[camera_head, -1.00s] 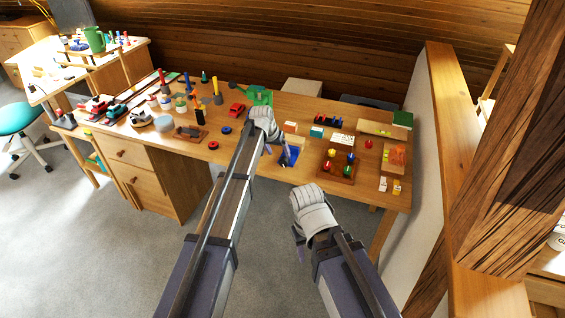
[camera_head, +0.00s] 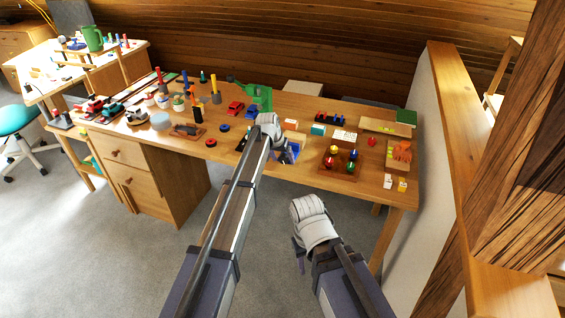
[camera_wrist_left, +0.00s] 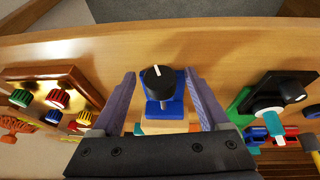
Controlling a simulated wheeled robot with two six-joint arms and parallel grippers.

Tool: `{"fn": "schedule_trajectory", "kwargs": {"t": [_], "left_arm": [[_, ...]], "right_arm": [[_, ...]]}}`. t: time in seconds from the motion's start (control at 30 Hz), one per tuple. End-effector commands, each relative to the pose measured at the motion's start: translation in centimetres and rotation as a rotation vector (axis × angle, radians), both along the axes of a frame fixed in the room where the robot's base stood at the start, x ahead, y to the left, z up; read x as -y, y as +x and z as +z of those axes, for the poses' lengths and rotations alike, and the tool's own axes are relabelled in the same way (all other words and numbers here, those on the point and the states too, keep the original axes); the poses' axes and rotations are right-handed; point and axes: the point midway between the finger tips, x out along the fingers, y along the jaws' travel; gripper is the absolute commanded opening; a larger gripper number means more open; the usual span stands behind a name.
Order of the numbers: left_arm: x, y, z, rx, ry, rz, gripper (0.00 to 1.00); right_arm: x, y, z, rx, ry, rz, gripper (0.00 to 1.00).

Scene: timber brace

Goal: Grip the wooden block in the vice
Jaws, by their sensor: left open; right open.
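The blue vice (camera_head: 290,152) stands near the table's front edge, partly hidden by my left gripper in the head view. In the left wrist view the vice (camera_wrist_left: 165,105) shows its round black knob (camera_wrist_left: 158,78) with a white line. A pale wooden block (camera_wrist_left: 165,127) shows just beyond the vice, partly covered by my gripper body; I cannot tell whether it sits between the jaws. My left gripper (camera_wrist_left: 160,76) is open, a finger on each side of the knob, with gaps on both sides. My right gripper (camera_head: 297,252) is open and empty, in front of the table.
A wooden tray with coloured knobs (camera_head: 339,170) stands right of the vice. A green-based device (camera_head: 258,98) and a red toy car (camera_head: 235,107) are to the left. Several small tools line the table's left part. The wooden table (camera_head: 270,176) has a bare front strip.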

Motion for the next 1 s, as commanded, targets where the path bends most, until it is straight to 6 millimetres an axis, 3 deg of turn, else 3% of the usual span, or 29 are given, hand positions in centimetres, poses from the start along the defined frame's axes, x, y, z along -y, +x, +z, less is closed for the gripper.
{"fn": "schedule_trajectory", "kwargs": {"t": [0.17,0.83,1.0], "left_arm": [[0.00,-0.02,0.09,0.000,0.000,0.000,0.77],[-0.02,-0.02,0.09,0.000,0.000,0.001,0.02],[0.05,-0.06,0.09,0.003,0.008,0.000,0.00]], "right_arm": [[0.00,0.00,0.09,0.000,0.000,0.000,0.50],[0.00,0.00,0.09,0.000,0.000,0.000,0.50],[0.00,0.00,0.11,0.000,0.000,0.000,0.50]]}}
